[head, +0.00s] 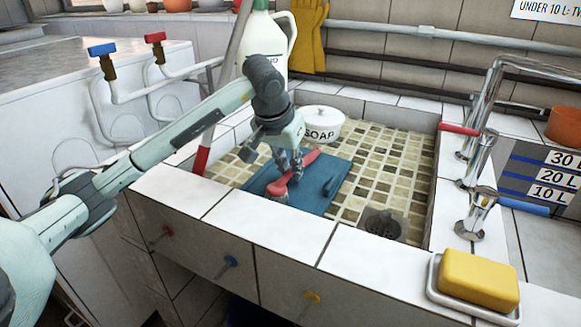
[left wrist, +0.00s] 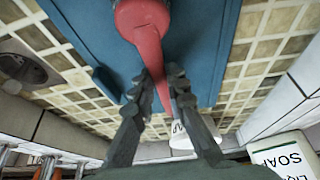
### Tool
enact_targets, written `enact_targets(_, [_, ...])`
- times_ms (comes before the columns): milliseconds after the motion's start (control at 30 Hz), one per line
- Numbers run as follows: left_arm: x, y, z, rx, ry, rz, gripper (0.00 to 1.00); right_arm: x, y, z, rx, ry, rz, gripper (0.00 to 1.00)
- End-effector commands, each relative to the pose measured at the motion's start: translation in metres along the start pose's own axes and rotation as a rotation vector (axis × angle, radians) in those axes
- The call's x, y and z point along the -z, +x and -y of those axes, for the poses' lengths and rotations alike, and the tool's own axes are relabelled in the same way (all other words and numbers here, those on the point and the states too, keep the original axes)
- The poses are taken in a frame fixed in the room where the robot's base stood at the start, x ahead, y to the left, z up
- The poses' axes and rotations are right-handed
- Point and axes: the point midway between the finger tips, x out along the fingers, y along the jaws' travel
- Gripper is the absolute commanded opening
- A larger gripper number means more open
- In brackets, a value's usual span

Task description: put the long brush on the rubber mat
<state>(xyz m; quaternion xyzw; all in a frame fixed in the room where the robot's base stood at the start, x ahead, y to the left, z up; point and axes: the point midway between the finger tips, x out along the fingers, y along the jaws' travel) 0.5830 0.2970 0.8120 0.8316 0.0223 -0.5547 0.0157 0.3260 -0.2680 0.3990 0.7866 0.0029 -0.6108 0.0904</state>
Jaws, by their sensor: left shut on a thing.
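The long brush (head: 304,162) appears as a slim red tool with a thicker rounded end; no bristles can be made out. It also shows in the left wrist view (left wrist: 146,35). My left gripper (head: 290,172) points down and is shut on its narrow part, between the fingers in the left wrist view (left wrist: 158,92). The rubber mat (head: 322,190) is a flat blue sheet with a raised tab, lying in the tiled sink; it also shows in the left wrist view (left wrist: 85,20). The brush is over the mat; whether it touches it I cannot tell. My right gripper is not in view.
A white soap bowl (head: 321,124) stands behind the mat. A white soap bottle (head: 268,40) and a red-ended pole (head: 205,150) are close to my arm. A drain (head: 382,224) lies right of the mat. A yellow sponge (head: 479,278) sits on the front ledge.

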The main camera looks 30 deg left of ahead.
Motion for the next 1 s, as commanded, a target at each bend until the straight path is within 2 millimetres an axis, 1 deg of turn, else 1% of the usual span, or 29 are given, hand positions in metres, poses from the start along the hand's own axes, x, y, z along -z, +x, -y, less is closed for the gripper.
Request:
enact_targets(67, [-0.001, 0.001, 0.0, 0.001, 0.0, -0.001, 0.0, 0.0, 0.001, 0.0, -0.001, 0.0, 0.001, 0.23])
enact_targets(167, [-0.001, 0.003, 0.0, 0.001, 0.0, -0.001, 0.0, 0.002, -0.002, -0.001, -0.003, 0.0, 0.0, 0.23])
enact_targets(200, [-0.001, 0.002, 0.0, 0.0, 0.0, 0.0, 0.18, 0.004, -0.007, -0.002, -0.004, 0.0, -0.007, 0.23])
enact_targets(333, [-0.001, 0.002, 0.0, 0.0, 0.0, 0.0, 0.34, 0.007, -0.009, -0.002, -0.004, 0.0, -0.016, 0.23])
enact_targets(600, [-0.001, 0.002, 0.0, 0.0, 0.0, 0.0, 0.34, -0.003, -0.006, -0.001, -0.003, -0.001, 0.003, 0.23])
enact_targets(700, [0.0, -0.002, 0.0, 0.0, 0.0, 0.001, 0.34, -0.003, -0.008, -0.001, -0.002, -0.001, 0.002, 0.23])
enact_targets(733, [0.001, -0.004, 0.0, 0.0, 0.0, -0.001, 0.34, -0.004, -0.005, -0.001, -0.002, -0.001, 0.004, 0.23])
enact_targets(867, [0.002, -0.025, 0.0, 0.001, 0.0, -0.006, 0.34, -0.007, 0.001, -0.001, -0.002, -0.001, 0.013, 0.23])
enact_targets(1000, [0.002, -0.057, 0.0, 0.001, 0.0, -0.006, 0.34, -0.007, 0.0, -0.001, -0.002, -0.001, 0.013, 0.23])
